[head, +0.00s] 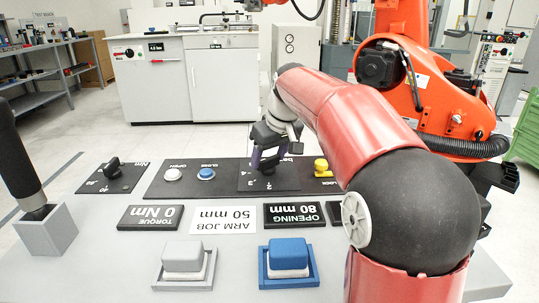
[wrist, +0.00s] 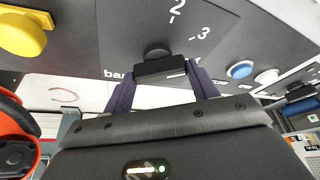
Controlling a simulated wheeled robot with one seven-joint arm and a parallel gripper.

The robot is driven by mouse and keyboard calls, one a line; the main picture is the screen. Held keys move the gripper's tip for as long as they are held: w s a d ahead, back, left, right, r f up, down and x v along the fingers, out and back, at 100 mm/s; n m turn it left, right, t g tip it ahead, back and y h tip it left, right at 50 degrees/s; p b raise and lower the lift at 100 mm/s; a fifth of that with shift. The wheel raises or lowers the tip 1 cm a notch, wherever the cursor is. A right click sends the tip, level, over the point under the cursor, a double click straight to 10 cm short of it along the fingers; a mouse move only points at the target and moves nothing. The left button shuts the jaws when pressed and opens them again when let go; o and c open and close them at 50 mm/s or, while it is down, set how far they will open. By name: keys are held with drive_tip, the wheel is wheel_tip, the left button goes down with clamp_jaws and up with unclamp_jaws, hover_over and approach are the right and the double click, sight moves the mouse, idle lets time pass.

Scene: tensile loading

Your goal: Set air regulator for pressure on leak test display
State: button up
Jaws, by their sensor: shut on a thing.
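A black knob (wrist: 160,62) stands on a dark dial plate (wrist: 120,30) marked "bar", with the numbers 2 and 3 showing in the wrist view. My gripper (wrist: 163,78) has its two purple fingers on either side of the knob and is shut on it. A thin white mark shows on the knob's edge; which number it points to I cannot tell. In the head view my gripper (head: 267,152) is over the dial plate (head: 255,183). A black display (head: 336,213) is mostly hidden behind my arm, so its text cannot be read.
A white button (head: 173,174), a blue button (head: 206,173) and a yellow knob (head: 321,166) flank the dial. Displays for torque (head: 151,217), arm job (head: 223,220) and opening (head: 294,214) lie in front. Another knob (head: 112,168) is at left. An orange robot (head: 420,80) stands behind.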

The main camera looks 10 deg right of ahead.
drive_tip(key=o, duration=1)
drive_tip(key=shift+r, duration=0.1)
drive_tip(key=v, duration=0.7)
drive_tip(key=shift+r+p, duration=0.3)
drive_tip(key=shift+p, duration=0.05)
drive_tip(key=shift+s, duration=0.2)
